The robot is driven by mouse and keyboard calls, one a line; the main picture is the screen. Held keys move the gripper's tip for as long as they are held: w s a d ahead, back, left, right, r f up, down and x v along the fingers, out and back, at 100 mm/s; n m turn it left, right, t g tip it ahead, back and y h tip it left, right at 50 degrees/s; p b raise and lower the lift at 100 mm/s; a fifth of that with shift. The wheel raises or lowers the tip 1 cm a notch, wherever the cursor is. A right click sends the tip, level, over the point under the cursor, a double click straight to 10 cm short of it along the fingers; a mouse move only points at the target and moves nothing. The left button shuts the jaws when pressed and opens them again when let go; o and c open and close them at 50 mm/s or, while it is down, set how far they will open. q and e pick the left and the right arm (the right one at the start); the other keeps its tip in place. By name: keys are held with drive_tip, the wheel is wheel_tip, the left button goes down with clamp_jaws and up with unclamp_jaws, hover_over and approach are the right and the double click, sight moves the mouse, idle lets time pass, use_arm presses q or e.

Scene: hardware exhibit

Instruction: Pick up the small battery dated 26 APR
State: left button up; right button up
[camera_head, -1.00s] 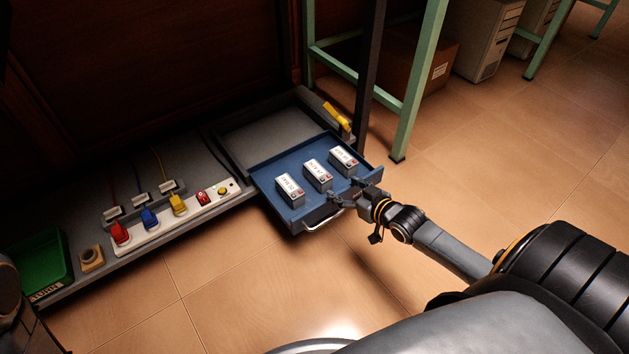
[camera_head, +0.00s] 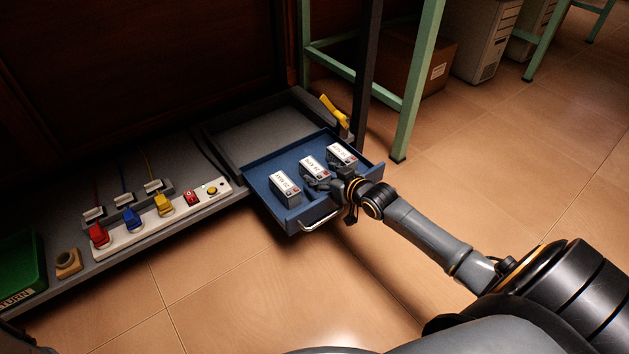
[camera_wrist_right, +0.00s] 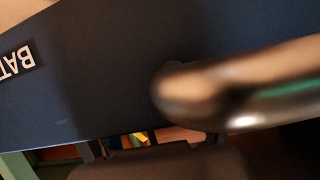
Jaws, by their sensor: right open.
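Three small white-topped batteries stand in an open blue drawer (camera_head: 261,178). The left battery (camera_head: 285,190) has a label that seems to end in MAY. The middle battery (camera_head: 312,167) has a label that seems to end in APR; its day number is too small to be sure of. The right battery (camera_head: 341,154) has an unreadable label. My right gripper (camera_head: 322,184) is open over the drawer, close to the near end of the middle battery; contact cannot be told. The right wrist view shows no battery. My left gripper is not in view.
The drawer's metal handle (camera_head: 321,221) is in front. A yellow object (camera_head: 336,112) lies behind. A switch strip (camera_head: 150,229) with coloured plugs and a green tray (camera_head: 18,262) are left. A green table leg (camera_head: 411,110) stands right. The wrist view shows a BAT label (camera_wrist_right: 17,62) on dark blue.

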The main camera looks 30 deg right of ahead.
drive_tip(key=shift+w+f, duration=0.1)
drive_tip(key=shift+w, duration=0.2)
clamp_jaws()
drive_tip(key=shift+r, duration=0.25)
